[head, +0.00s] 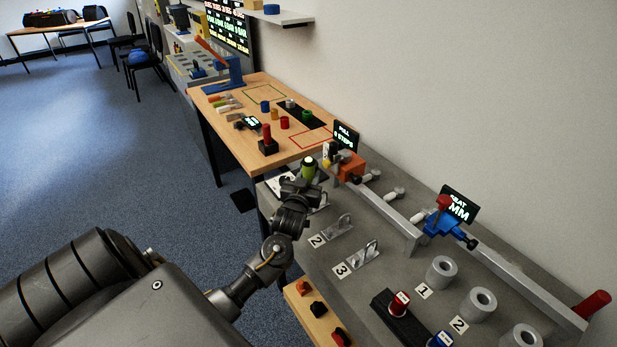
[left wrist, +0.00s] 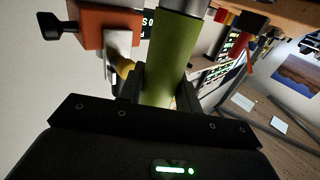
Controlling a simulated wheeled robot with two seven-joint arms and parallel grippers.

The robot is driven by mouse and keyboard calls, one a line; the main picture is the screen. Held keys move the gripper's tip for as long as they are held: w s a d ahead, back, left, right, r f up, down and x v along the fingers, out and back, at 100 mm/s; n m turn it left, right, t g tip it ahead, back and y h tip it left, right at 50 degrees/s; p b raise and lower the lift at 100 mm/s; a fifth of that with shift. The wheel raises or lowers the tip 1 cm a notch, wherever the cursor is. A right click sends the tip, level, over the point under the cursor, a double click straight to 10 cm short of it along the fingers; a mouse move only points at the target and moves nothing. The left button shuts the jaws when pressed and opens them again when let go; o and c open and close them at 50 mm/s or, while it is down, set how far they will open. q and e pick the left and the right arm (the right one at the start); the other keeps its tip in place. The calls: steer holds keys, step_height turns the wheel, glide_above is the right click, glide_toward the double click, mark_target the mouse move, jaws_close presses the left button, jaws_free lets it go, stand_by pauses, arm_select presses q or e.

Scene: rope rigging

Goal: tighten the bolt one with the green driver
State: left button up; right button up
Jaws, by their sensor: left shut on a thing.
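The green driver (head: 309,168) stands roughly upright at the far left end of the grey bench. My left gripper (head: 307,179) is shut on its handle; in the left wrist view the green handle (left wrist: 170,60) sits between the two fingers (left wrist: 158,88). The driver's tip is hidden. Bolt one cannot be made out; my gripper and wrist cover the spot beside bracket two. Bracket two (head: 340,225), labelled 2, and bracket three (head: 364,254), labelled 3, stand in front of my gripper. My right gripper is not in view.
An orange block (head: 348,164) on a rail is close beside the driver, right of it. A blue clamp (head: 444,222) and grey cylinders (head: 443,270) are further right. A wooden table (head: 262,92) with small coloured parts lies beyond. The wall borders the bench.

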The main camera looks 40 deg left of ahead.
mark_target(307, 172)
arm_select(q)
steer(key=shift+s+f+b, duration=0.1)
steer(key=shift+f+b, duration=0.6)
steer(key=shift+f, duration=0.85)
stand_by(1.7)
steer(key=shift+d+f, duration=0.15)
stand_by(0.6)
steer(key=shift+p, duration=0.3)
step_height(307, 172, up, 3)
steer(key=shift+f+p, duration=0.2)
steer(key=shift+p, duration=1.05)
steer(key=shift+r+p, duration=1.85)
steer(key=shift+r, duration=0.2)
